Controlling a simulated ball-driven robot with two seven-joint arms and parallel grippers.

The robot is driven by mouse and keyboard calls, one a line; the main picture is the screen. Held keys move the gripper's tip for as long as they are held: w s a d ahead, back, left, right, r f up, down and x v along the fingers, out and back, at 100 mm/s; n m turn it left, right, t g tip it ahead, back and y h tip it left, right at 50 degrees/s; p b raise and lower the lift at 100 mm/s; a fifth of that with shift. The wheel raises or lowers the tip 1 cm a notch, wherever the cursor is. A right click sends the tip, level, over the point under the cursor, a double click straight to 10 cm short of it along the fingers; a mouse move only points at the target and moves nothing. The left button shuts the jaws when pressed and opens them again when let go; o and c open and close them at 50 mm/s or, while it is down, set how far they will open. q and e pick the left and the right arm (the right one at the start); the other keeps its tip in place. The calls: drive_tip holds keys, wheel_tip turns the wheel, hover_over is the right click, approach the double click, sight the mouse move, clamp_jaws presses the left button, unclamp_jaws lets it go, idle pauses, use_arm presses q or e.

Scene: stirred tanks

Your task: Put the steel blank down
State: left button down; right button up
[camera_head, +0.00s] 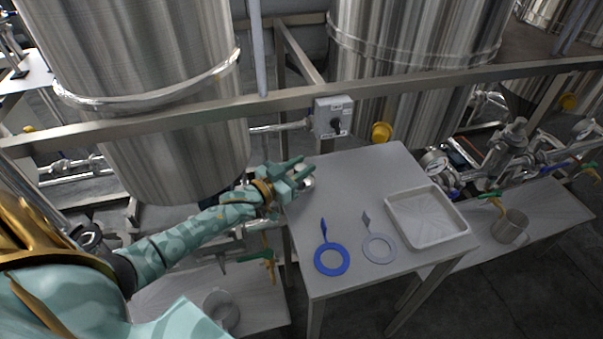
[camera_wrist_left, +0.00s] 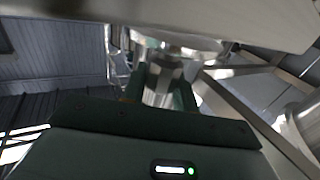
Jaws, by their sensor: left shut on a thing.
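My left gripper (camera_head: 301,169) comes in from the left at the back left corner of the small grey table (camera_head: 350,180). It is shut on a shiny steel piece, the steel blank (camera_head: 307,180), which is mostly hidden by the fingers. In the left wrist view the steel blank (camera_wrist_left: 160,88) shows between the two dark fingers. I cannot tell whether it touches the tabletop. My right gripper is not in view.
A white tray (camera_head: 428,242) stands at the right. The table's middle is clear. A switch box (camera_head: 333,117) and steel tanks (camera_head: 150,90) stand behind.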

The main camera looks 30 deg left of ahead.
use_arm(q)
drive_tip(key=shift+f, duration=0.65)
drive_tip(key=shift+r, duration=0.15)
drive_tip(key=c, duration=1.5)
unclamp_jaws()
drive_tip(key=shift+f, duration=0.2)
drive_tip(key=o, duration=0.4)
drive_tip(key=shift+r, duration=0.1)
